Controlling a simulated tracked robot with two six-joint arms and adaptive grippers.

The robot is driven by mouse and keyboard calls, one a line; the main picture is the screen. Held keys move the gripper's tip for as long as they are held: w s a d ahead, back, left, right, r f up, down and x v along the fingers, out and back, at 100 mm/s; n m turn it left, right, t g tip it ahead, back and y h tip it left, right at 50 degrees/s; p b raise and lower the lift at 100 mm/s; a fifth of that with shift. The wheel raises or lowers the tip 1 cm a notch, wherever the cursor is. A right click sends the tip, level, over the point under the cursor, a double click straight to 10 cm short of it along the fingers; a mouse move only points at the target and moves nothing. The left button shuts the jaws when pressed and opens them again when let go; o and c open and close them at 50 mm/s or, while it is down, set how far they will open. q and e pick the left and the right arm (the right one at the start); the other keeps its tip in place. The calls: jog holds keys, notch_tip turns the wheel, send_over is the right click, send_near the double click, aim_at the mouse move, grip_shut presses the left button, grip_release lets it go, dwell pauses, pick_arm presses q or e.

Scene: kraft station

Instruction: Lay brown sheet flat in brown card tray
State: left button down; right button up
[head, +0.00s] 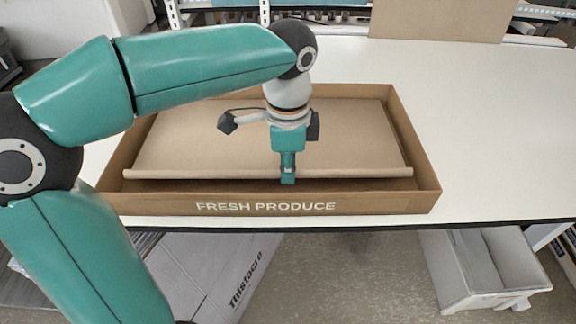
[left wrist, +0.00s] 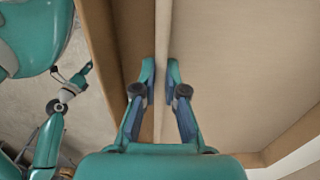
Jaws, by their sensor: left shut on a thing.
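The brown card tray (head: 425,203) stands on the white table, with "FRESH PRODUCE" on its front wall. The brown sheet (head: 200,135) lies inside it, and its near edge is curled or raised along the front wall. My left gripper (head: 288,180) points down over the middle of that near edge and is shut on it. In the left wrist view the two fingers (left wrist: 161,88) stand on either side of the sheet's edge, with the sheet (left wrist: 230,70) spreading to the right and the tray wall (left wrist: 98,40) to the left. My right gripper is not in the head view.
The white table (head: 490,130) is clear to the right of the tray. A brown board (head: 440,18) stands at the back. Below the front edge are a grey bin (head: 480,270) and a flat grey carton (head: 215,275) on the floor.

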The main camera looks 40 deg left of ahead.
pick_arm(q)
jog(key=shift+f, duration=0.2)
dwell(0.3)
jog(key=shift+f+b, duration=0.85)
jog(key=shift+f, duration=0.05)
jog(key=c, duration=1.2)
grip_release()
jog(key=shift+r, duration=0.1)
notch_tip(320, 180, up, 12)
jog(key=shift+f, duration=0.1)
